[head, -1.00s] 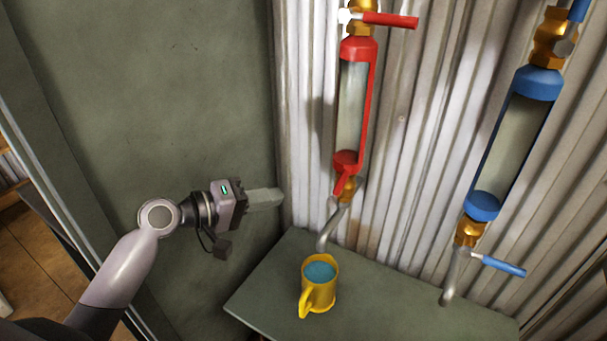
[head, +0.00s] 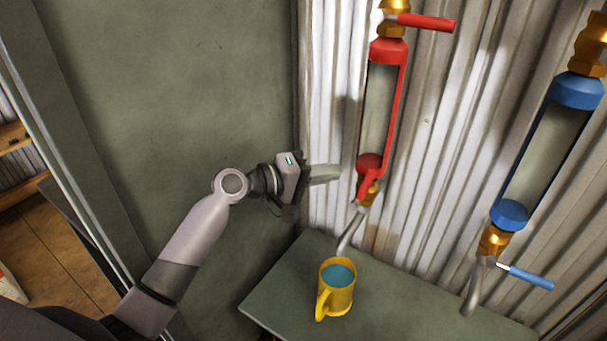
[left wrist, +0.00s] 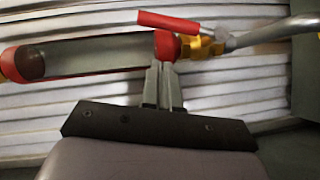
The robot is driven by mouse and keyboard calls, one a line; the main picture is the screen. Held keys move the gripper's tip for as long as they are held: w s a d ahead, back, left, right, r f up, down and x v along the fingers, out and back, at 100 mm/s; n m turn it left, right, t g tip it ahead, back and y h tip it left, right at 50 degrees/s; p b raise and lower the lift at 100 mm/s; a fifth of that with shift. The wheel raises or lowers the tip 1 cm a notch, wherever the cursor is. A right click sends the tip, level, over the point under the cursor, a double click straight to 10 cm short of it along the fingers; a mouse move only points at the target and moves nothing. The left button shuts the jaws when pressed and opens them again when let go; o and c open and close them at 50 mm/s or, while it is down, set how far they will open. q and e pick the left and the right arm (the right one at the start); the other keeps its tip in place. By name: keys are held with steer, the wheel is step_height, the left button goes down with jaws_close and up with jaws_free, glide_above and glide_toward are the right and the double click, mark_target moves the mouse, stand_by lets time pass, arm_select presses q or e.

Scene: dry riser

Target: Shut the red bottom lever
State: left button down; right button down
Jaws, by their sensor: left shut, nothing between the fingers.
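The red bottom lever (head: 364,187) is at the lower end of the red riser (head: 390,100) and points downward beside the brass fitting. In the left wrist view the red lever (left wrist: 168,22) lies roughly along the pipe, slightly tilted, beyond the red cap. My left gripper (head: 338,172) is shut and empty, just left of the red lever in the head view. In the left wrist view its closed fingertips (left wrist: 163,66) are close to the red cap; I cannot tell whether they touch. My right gripper is not in view.
A yellow mug (head: 337,300) with blue liquid stands on the green shelf (head: 265,300) below the red spout. A red top lever (head: 427,22) sticks out to the right. A blue riser (head: 510,215) with a blue lever (head: 527,277) is at the right. A corrugated wall (head: 440,130) is behind.

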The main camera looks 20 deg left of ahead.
mark_target(365, 185)
arm_select(q)
steer(key=d, duration=0.2)
steer(key=d+f, duration=0.1)
steer(key=d, duration=0.1)
steer(key=shift+p, duration=0.3)
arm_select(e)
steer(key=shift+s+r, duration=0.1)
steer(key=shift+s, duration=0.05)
arm_select(q)
steer(key=shift+d+m+y+p, duration=0.15)
steer(key=shift+m+y+p, duration=0.15)
steer(key=shift+p, duration=0.2)
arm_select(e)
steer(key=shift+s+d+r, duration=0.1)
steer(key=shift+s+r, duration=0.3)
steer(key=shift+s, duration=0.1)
